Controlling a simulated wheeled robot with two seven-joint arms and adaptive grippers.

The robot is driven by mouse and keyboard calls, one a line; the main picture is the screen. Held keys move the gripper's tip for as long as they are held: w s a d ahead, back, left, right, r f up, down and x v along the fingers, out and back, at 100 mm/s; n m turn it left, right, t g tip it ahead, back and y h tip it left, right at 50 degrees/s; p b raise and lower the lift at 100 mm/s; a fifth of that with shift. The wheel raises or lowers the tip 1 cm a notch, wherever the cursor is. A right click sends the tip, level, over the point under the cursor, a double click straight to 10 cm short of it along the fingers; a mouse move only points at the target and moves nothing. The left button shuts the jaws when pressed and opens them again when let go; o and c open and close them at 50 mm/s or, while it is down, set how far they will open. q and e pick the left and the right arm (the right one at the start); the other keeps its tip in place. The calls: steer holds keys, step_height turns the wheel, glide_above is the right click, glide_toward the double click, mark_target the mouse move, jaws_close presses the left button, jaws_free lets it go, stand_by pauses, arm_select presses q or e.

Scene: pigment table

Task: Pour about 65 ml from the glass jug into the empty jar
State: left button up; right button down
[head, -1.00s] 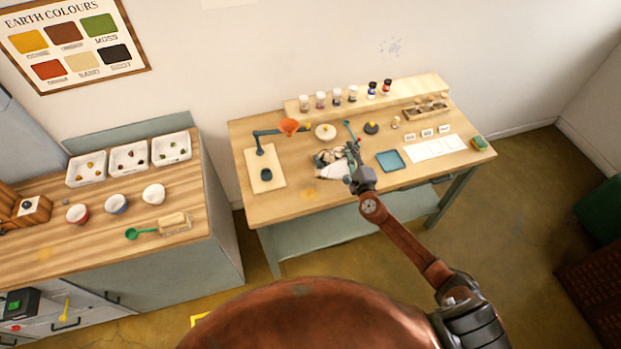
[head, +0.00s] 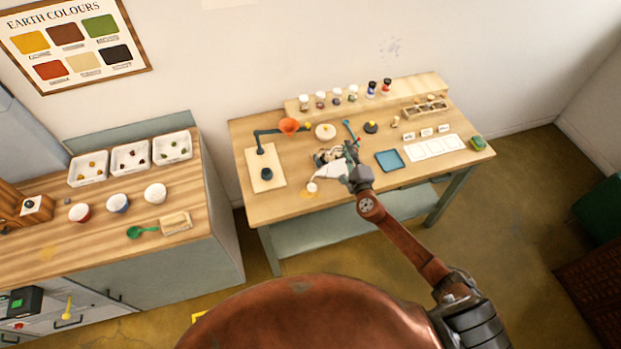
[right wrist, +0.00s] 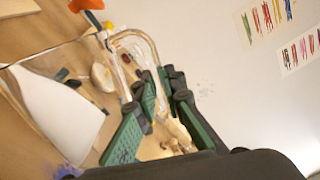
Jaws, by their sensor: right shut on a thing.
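My right gripper (head: 350,165) is shut on the glass jug, whose clear handle (right wrist: 145,42) shows between the green finger pads in the right wrist view. The white contents (head: 329,172) of the jug show left of the gripper, over the front middle of the table; they look large and slanted in the right wrist view (right wrist: 52,108), so the jug appears tilted. A small white round patch (head: 312,187) shows just below its left end. I cannot tell whether this lies in the jar or on the table; no clear jar outline shows. My left gripper is out of view.
An orange funnel (head: 289,125) on a stand is at the table's left, above a pale board (head: 279,180). A blue tray (head: 390,161) and white cards (head: 436,147) lie right of the gripper. Several small jars line the back shelf (head: 410,93).

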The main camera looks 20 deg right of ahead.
steer(key=shift+w+a+r+n+p, duration=0.1)
steer(key=shift+a+r+n+p, duration=0.8)
steer(key=shift+p, duration=0.55)
stand_by(1.0)
steer(key=shift+f, duration=0.15)
steer(key=d+f+m+b, duration=0.3)
steer(key=f+b, duration=0.1)
steer(key=b, duration=0.3)
steer(key=shift+d, duration=0.3)
steer(key=shift+d+m, duration=0.2)
steer(key=shift+m, duration=0.1)
steer(key=shift+r, duration=0.15)
steer(key=shift+d+f+m+b, duration=0.25)
steer(key=shift+f+b, duration=0.15)
steer(key=shift+b, duration=0.15)
steer(key=shift+d+f+m+b, duration=0.1)
steer(key=shift+f+m+b, duration=0.2)
steer(key=shift+b, duration=0.25)
steer(key=shift+d+f+m+b, duration=0.45)
steer(key=shift+f+m+b, duration=0.15)
steer(key=shift+b, duration=0.3)
steer(key=shift+f, duration=0.1)
